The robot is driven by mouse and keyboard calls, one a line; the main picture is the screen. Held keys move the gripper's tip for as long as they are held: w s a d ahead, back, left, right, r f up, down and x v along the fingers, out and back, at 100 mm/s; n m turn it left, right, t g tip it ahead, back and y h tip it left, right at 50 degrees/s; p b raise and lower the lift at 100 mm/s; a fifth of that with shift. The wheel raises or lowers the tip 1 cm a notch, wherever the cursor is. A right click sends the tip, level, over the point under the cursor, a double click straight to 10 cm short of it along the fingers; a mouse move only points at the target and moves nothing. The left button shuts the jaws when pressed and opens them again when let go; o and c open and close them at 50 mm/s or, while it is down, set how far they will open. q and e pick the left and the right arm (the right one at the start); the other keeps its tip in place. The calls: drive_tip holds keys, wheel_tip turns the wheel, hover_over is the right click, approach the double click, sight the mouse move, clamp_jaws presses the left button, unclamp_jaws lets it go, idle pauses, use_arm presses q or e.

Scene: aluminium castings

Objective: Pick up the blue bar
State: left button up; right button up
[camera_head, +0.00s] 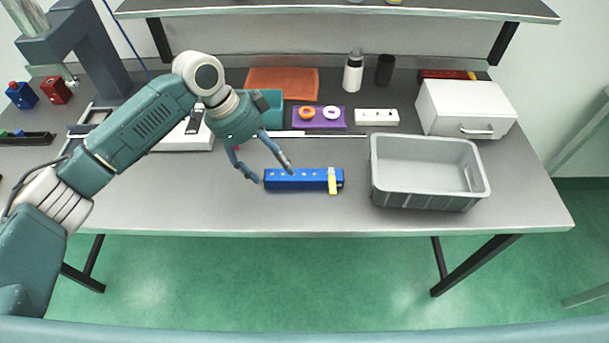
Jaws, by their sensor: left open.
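The blue bar (303,184) lies on the grey bench near its front edge, with several small light dots along its top. A yellow piece (332,180) sits across its right end. My left gripper (272,174) is open, its fingers pointing down and right. One fingertip appears over the bar's left part and the other just beyond its left end. I cannot tell whether either touches the bar. My right gripper is not in view.
A grey crate (430,203) stands right of the bar. Behind are a purple plate (320,124) with two rings, a white block (377,117), an orange cloth (282,78) and a white drawer box (466,107). Bench right of the crate is clear.

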sight(280, 177)
use_arm(q)
drive_tip(key=x, duration=0.1)
drive_tip(key=p+x, duration=0.1)
drive_tip(key=x, duration=0.1)
drive_tip(key=p+x, duration=0.1)
drive_tip(key=shift+s+f, duration=0.2)
drive_tip(key=shift+s, duration=0.05)
drive_tip(key=shift+d+f, duration=0.15)
drive_tip(key=shift+f, duration=0.15)
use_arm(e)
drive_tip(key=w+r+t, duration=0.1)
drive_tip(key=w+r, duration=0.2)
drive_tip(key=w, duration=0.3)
use_arm(q)
drive_tip(key=shift+w+f, duration=0.1)
drive_tip(key=shift+f, duration=0.05)
drive_tip(key=c, duration=1.3)
drive_tip(key=shift+r, duration=0.4)
wheel_tip(280, 177, up, 19)
drive_tip(key=b, duration=0.4)
drive_tip(key=shift+r, duration=0.2)
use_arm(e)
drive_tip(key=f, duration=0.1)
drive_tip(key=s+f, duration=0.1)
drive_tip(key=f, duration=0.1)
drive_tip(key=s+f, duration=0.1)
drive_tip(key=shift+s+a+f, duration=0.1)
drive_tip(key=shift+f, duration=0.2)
